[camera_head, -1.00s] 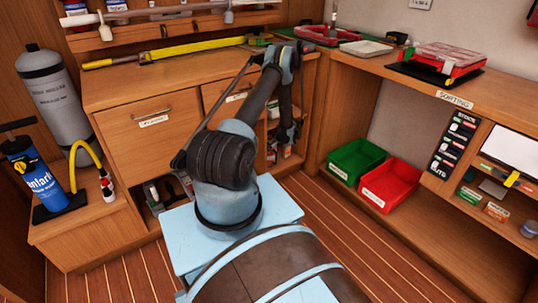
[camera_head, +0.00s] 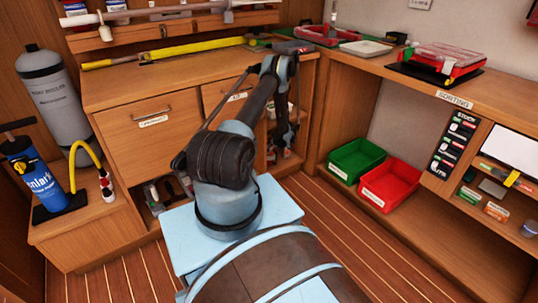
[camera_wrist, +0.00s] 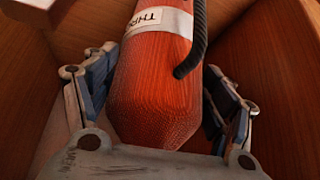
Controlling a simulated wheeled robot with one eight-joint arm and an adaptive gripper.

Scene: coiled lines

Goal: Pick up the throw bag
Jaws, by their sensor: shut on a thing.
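The throw bag (camera_wrist: 152,85) is an orange-red, woven-looking bag with a white label reading "THR" and a dark cord or strap at its upper right. In the wrist view it fills the middle, between the two fingers of my gripper (camera_wrist: 160,100). The fingers are shut on it from left and right. Its upper end runs out of the picture. In the head view my arm reaches down to the cabinet's open shelf, and the bag cannot be made out there.
Wooden walls (camera_wrist: 275,60) stand close around the bag in the wrist view. In the head view, a green bin (camera_head: 355,160) and a red bin (camera_head: 390,185) stand right of the arm. A blue pump (camera_head: 35,175) and grey cylinder (camera_head: 60,100) stand at left.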

